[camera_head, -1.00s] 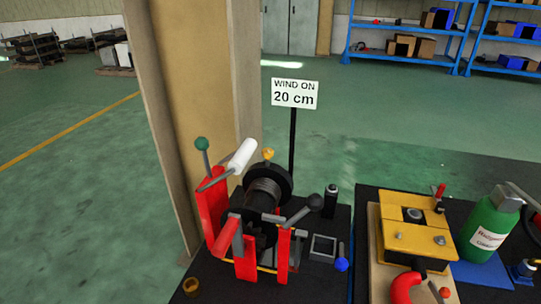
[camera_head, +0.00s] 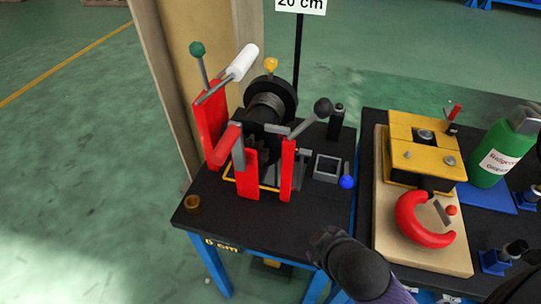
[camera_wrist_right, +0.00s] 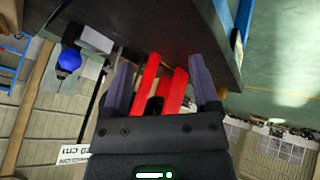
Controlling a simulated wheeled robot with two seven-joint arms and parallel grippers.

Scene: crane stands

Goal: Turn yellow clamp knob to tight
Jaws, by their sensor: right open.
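The yellow knob (camera_head: 271,64) stands at the top of the black drum (camera_head: 268,104) of the red-framed winch (camera_head: 212,125), on the left bench. Whether it is tight cannot be told. My right arm comes in from the bottom of the head view, its gripper (camera_head: 325,240) low at the front edge of the bench, well below and apart from the knob. In the right wrist view its two fingers (camera_wrist_right: 162,82) are spread with nothing held between them. The winch's red plates (camera_wrist_right: 172,85) show beyond them. The yellow knob is not clear there. My left gripper is not in view.
A green-knobbed lever (camera_head: 197,49), a white crank handle (camera_head: 243,62) and a black-knobbed lever (camera_head: 322,107) surround the drum. A blue ball (camera_head: 346,182) sits to the right. A yellow clamp block (camera_head: 425,135) and green bottle (camera_head: 503,150) stand on the right bench.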

